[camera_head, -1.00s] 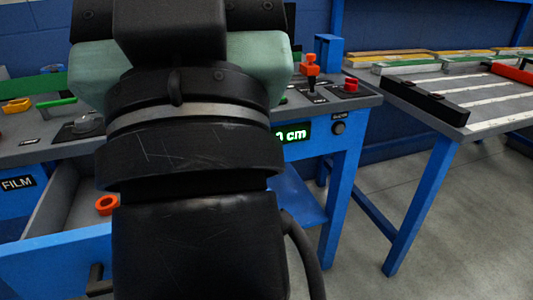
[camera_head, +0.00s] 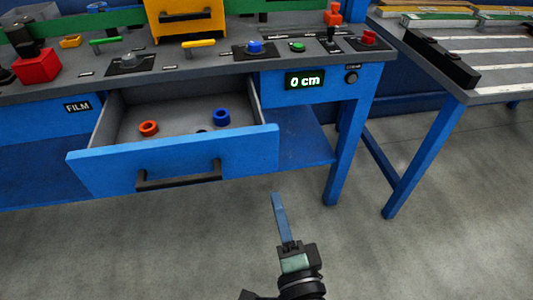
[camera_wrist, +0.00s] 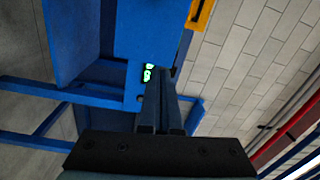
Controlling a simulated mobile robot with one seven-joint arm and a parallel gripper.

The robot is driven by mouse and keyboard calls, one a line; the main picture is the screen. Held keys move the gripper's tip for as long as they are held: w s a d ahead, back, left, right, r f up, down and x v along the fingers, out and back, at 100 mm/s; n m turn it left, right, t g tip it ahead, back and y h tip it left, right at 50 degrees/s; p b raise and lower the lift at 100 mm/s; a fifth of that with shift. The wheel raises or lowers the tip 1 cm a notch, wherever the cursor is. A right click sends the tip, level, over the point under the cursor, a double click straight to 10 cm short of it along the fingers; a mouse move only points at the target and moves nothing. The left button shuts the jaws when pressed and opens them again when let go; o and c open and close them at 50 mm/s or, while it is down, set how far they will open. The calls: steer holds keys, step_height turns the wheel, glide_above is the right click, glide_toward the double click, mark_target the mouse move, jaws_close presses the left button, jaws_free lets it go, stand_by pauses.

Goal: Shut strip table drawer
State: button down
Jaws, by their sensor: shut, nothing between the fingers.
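The blue drawer (camera_head: 105,161) stands open under the grey bench top in the head view, pulled out towards me. Its black bar handle (camera_head: 180,179) is on the front panel. An orange ring (camera_head: 149,128) and a blue ring (camera_head: 221,117) lie inside it. My gripper (camera_head: 277,197) is shut and empty, in front of the bench and right of the drawer front, apart from it in the picture. In the wrist view its shut fingers (camera_wrist: 161,85) point towards blue bench panels and a green display (camera_wrist: 148,73). I cannot tell the distance to the drawer there.
The bench top (camera_head: 200,62) carries a red block (camera_head: 36,66), knobs and coloured levers. A display (camera_head: 305,81) reads 0 cm. A blue leg (camera_head: 345,150) stands right of the drawer. A second table (camera_head: 485,98) is at the right. The floor in front is clear.

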mark_target(263, 155)
steer(key=shift+m, duration=0.9)
steer(key=w+a+f, duration=0.1)
steer(key=w, duration=0.3)
steer(key=w+a, duration=0.1)
steer(key=w, duration=0.3)
steer(key=w+a+f+p, duration=0.1)
steer(key=w, duration=0.2)
steer(key=shift+w+a+f, duration=0.15)
steer(key=shift+w+f, duration=0.15)
steer(key=shift+w, duration=0.1)
